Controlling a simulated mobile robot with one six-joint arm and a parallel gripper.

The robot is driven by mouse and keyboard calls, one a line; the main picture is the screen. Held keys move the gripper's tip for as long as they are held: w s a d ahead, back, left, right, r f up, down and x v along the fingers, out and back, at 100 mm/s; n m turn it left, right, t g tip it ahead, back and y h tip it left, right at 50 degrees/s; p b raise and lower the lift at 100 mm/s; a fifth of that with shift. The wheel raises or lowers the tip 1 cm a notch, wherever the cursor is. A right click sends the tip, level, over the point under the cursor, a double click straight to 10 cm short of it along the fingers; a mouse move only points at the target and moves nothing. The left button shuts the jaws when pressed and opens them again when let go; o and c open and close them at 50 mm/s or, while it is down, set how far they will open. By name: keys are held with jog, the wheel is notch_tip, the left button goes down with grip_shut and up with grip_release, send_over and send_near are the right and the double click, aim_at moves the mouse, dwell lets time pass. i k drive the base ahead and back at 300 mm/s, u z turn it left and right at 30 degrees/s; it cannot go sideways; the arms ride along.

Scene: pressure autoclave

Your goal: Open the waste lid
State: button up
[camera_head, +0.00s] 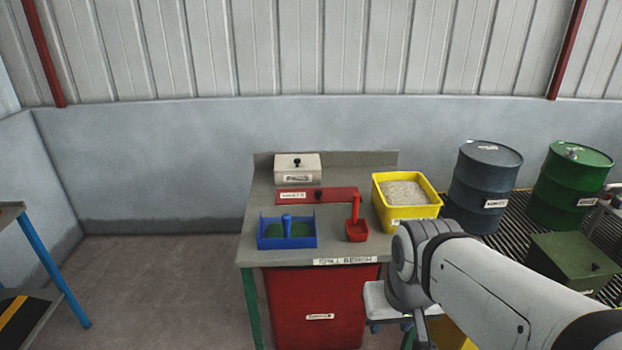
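A flat red lid-like panel (338,194) with a dark knob and a white label lies on the bench top. It looks closed, and its label is too small to read surely. A red bin (316,285) with a small label stands under the bench front. I cannot tell for certain which lid is the waste lid. My arm comes in from the lower right and bends down at the right of the bench. My gripper is not in view, and no contact with any lid shows.
Blue-grey (484,185) and green (571,185) drums and a green knobbed box (566,262) stand right.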

aim_at(341, 194)
jog(key=u, duration=0.4)
jog(key=i, duration=1.15)
jog(key=z, duration=0.4)
